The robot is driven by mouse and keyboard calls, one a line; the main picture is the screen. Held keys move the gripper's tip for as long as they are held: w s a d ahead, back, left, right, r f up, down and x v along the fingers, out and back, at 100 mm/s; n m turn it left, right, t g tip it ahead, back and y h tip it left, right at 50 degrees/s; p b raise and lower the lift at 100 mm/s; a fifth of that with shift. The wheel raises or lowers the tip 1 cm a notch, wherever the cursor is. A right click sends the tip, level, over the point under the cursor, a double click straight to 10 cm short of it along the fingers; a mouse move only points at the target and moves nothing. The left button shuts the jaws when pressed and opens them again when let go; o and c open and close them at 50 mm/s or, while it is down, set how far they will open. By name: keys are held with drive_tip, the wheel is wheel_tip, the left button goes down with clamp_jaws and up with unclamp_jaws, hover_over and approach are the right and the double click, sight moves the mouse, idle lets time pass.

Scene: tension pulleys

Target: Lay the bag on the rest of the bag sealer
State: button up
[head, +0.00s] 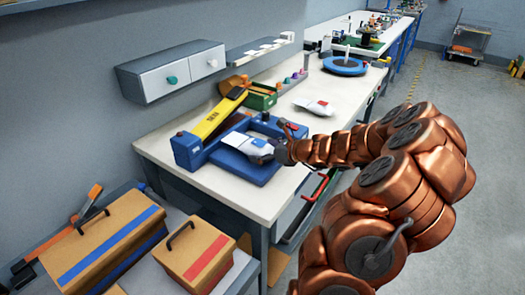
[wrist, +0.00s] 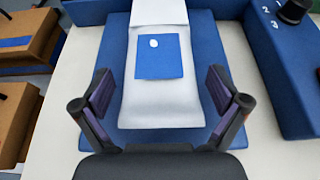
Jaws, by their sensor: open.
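The bag sealer (head: 187,151) is blue with a yellow arm (head: 215,118) raised at a slant, and stands on the white bench. Its blue rest (head: 245,172) also fills much of the wrist view (wrist: 110,55). A white bag (head: 244,142) with a blue label lies flat on the rest, and it also shows in the wrist view (wrist: 160,105). My gripper (head: 280,152) is at the bag's near end. In the wrist view, my gripper (wrist: 160,85) is open, with one finger on each side of the bag and a gap at each side.
Another white bag (head: 314,106) with a red mark lies farther along the bench. A green bin (head: 262,98) stands behind the sealer. Cardboard boxes with handles (head: 196,250) stand at front left. A wall cabinet (head: 172,72) hangs above the bench.

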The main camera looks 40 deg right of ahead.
drive_tip(key=shift+r, duration=0.2)
drive_tip(key=v, duration=1.2)
drive_tip(key=shift+b, duration=0.45)
drive_tip(key=a+n+g+y, duration=0.5)
drive_tip(key=a+n, duration=0.6)
drive_tip(key=a, duration=1)
drive_tip(key=s+a+f+n+g+h, duration=0.1)
drive_tip(key=s+a+n+g+h, duration=0.1)
drive_tip(key=s+a+n+g, duration=0.55)
drive_tip(key=s+a+f+n+g+h, duration=0.1)
drive_tip(key=s+n+g+h, duration=0.1)
drive_tip(key=s+n+h, duration=0.5)
drive_tip(key=shift+s+a+f+n, duration=0.25)
drive_tip(key=shift+s+n, duration=3.1)
drive_tip(key=shift+s, duration=2.05)
